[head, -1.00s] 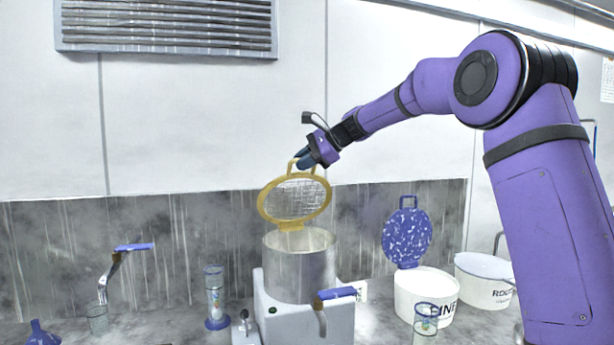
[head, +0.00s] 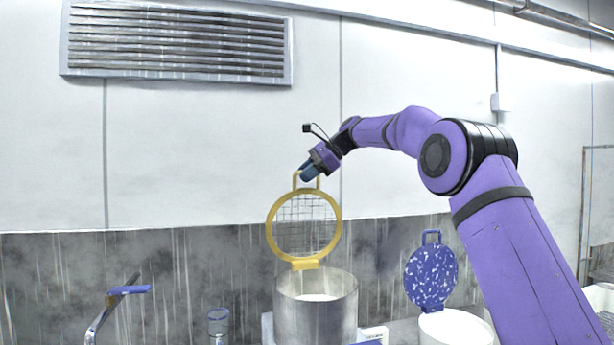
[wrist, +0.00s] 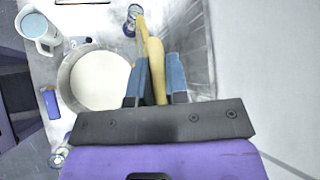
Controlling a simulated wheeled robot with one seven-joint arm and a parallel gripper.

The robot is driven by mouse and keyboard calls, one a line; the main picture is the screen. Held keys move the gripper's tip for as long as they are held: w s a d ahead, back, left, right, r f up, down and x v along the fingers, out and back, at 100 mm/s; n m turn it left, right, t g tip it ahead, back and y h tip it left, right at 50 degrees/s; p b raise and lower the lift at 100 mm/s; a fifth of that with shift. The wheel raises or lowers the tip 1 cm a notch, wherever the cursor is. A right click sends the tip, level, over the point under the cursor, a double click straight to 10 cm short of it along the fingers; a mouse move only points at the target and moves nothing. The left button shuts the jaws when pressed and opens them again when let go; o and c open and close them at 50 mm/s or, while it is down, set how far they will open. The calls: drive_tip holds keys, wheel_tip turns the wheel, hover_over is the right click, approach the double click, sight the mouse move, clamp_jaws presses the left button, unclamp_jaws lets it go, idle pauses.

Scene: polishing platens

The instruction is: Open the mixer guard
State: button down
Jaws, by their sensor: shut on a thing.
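The mixer guard (head: 272,239) is a round yellow ring with a wire mesh and a loop handle on top. It stands raised, nearly upright, at the back of the steel mixer bowl (head: 315,318). My gripper (head: 307,175) is shut on the guard's handle in the head view. In the wrist view my gripper (wrist: 155,82) has its blue fingers on either side of the yellow guard (wrist: 156,62), which shows edge-on. The open bowl (wrist: 66,85) with pale contents lies to its left there.
A blue speckled lid (head: 431,277) stands up on a white tub (head: 455,328) right of the bowl. A tap with a blue lever (head: 128,290) is at the left. A glass cylinder (head: 218,322) stands between tap and bowl. The wall is close behind the guard.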

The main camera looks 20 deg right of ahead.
drive_tip(key=shift+w, duration=0.1)
idle(0.3)
drive_tip(key=c, duration=1.1)
unclamp_jaws()
drive_tip(key=shift+r, duration=0.1)
drive_tip(key=v, duration=1)
drive_tip(key=shift+d+r, duration=0.2)
drive_tip(key=shift+d, duration=0.1)
